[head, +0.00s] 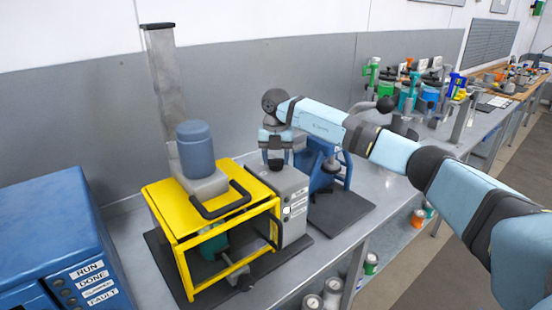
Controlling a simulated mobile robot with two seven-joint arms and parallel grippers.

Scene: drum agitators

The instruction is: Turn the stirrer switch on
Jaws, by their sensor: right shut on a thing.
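A yellow-framed stirrer (155,200) with a blue motor (196,150) on top stands on the bench, and a teal drum (213,240) shows inside the frame. A grey control box (289,213) with small labels on its front adjoins the frame's right side. My right gripper (275,163) points down at the top of this box and is shut on a small part there. I take this part to be the stirrer switch; the fingers hide it, so its position cannot be told. My left gripper is out of view.
A black handle (222,207) sticks out over the yellow frame. A blue cabinet (45,225) labelled RUN, DONE and FAULT stands at the left. A blue stand (330,170) on a dark base is right of the box. Cans stand below the bench.

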